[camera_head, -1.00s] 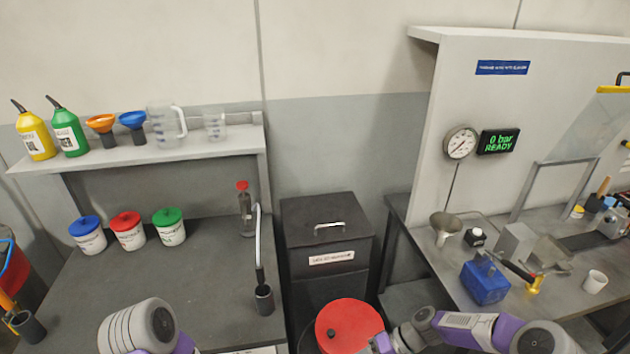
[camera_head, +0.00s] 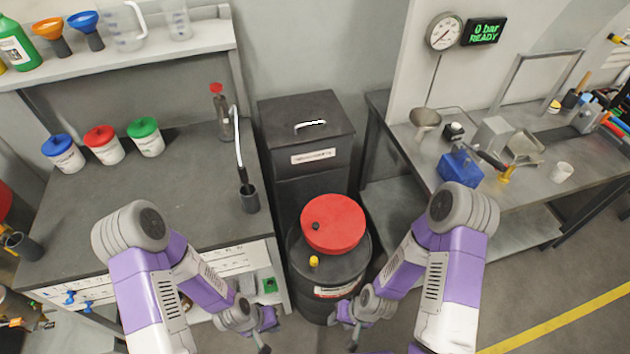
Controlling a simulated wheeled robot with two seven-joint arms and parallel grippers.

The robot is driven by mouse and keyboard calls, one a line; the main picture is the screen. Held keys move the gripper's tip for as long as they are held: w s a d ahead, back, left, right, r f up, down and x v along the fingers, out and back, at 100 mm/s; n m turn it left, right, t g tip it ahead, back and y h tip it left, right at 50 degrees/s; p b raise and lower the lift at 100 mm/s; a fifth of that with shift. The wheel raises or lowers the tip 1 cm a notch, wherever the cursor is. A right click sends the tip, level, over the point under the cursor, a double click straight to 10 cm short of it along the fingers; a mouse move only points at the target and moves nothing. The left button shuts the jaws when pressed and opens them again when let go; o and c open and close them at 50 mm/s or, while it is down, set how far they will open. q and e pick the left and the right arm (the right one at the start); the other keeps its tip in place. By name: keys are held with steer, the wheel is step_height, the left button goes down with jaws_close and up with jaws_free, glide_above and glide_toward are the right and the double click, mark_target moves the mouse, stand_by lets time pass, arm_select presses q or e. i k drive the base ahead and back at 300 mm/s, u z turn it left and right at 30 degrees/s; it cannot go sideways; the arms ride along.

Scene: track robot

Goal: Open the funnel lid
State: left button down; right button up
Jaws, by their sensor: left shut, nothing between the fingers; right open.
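The red round lid (camera_head: 333,223) with a small dark knob lies on top of a black drum (camera_head: 330,305) at the centre. It appears closed, and whatever is beneath it is hidden. My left gripper (camera_head: 265,340) is shut and empty, low in front of the drum's left side. My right gripper (camera_head: 349,331) is open, low in front of the drum's right side. Both grippers are apart from the lid and nearer to me than it is. Their fingertips are small and partly hard to make out.
A yellow cap (camera_head: 313,261) sits on the drum top before the lid. A dark bin (camera_head: 306,130) with a handle stands behind. The left bench (camera_head: 130,210) and the right bench (camera_head: 500,180) flank the drum. Open floor (camera_head: 540,300) lies at right.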

mark_target(329, 222)
steer(key=z, duration=2.35)
steer(key=k, duration=1.05)
steer(key=u, duration=1.6)
steer(key=i, duration=0.5)
steer(key=z, duration=0.05)
